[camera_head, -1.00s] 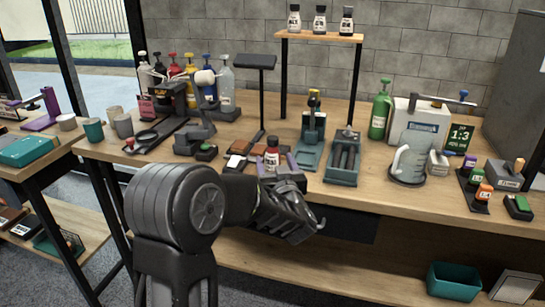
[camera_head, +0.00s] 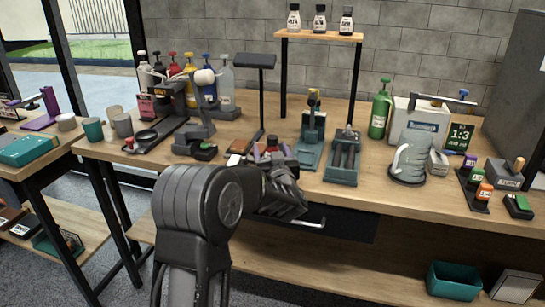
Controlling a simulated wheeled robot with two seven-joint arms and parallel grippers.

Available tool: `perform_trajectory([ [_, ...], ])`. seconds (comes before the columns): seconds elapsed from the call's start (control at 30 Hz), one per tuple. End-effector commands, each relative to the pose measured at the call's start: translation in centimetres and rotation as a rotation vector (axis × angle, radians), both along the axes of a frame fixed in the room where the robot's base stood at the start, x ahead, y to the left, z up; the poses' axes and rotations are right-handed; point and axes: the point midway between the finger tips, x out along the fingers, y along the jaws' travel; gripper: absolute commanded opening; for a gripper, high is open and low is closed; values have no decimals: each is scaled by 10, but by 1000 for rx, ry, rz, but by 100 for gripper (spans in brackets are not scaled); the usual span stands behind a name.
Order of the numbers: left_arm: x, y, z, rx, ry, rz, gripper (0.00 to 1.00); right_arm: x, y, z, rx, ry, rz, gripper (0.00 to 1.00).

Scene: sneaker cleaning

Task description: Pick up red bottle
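A red spray bottle (camera_head: 174,72) stands upright in the row of coloured spray bottles at the back left of the workbench. My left gripper (camera_head: 290,205) is in front of that small bottle, near the bench's front edge. Its fingers are dark and overlap, so I cannot tell whether they are open or shut. It is well apart from the red spray bottle. My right gripper is not in view.
The workbench (camera_head: 330,205) holds a dark stand (camera_head: 260,62), green tool holders (camera_head: 342,165), a grey pitcher (camera_head: 408,160) and a green spray bottle (camera_head: 380,112). A wall-side shelf (camera_head: 320,37) carries small bottles. A teal bin (camera_head: 452,282) sits on the lower shelf.

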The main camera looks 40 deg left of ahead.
Motion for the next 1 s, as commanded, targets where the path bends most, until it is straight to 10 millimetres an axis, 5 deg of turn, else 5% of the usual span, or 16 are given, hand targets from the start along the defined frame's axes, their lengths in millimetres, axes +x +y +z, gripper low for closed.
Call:
perform_trajectory([
  [0.5,0,0,0,0,0,0,66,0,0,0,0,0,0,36],
  [1.0,-1,0,0,0,0,1,26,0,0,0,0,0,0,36],
])
